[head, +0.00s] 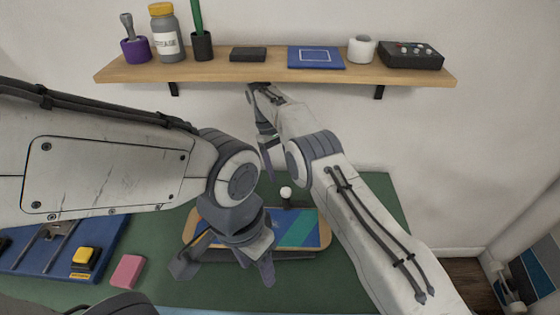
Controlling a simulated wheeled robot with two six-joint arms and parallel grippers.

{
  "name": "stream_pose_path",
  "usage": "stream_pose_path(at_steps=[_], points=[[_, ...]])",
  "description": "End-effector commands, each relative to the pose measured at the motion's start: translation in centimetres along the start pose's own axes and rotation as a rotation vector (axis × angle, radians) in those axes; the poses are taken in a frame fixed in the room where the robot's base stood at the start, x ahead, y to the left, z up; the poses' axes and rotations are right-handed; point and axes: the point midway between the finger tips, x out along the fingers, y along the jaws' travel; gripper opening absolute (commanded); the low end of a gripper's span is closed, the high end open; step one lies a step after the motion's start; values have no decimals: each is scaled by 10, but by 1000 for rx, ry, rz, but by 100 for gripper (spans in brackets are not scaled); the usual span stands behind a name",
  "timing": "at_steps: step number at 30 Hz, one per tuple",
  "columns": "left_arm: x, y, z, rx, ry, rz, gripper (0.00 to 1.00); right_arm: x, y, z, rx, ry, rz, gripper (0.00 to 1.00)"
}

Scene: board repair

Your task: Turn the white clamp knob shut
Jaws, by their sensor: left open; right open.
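The white clamp knob (286,192) is a small white ball on a dark post at the back edge of a tan-edged board (320,214) with a blue and teal face. The board lies on the green mat, and my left arm covers part of it. My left gripper (226,268) is open and points down over the board's front left, apart from the knob. My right gripper (260,122) is open, above and behind the knob, close under the shelf and not touching the knob. I see nothing held in either gripper.
A wooden shelf (220,68) on the wall carries a purple cup (136,49), a grease bottle (168,42), a blue panel (316,57) and a dark control box (411,54). A blue tray (35,262) and pink block (127,271) lie left. The green mat (385,190) is clear at right.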

Motion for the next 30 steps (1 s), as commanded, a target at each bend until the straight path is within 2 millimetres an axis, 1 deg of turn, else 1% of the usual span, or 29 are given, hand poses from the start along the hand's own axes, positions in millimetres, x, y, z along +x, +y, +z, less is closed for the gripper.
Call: stream_pose_path(at_steps=[1, 4, 8, 30], points=[[-13, 1, -1, 0, 0, 0, 54, -8, 0, 2, 0, 0, 0, 70], [-21, 2, -1, 0, 0, 0, 54, -12, 0, 2, 0, -1, 0, 70], [-27, 2, -1, 0, 0, 0, 54, -14, -1, 3, 0, 0, 0, 70], [-28, 2, -1, 0, -1, 0, 54, -13, -1, 2, 0, 0, 0, 70]])
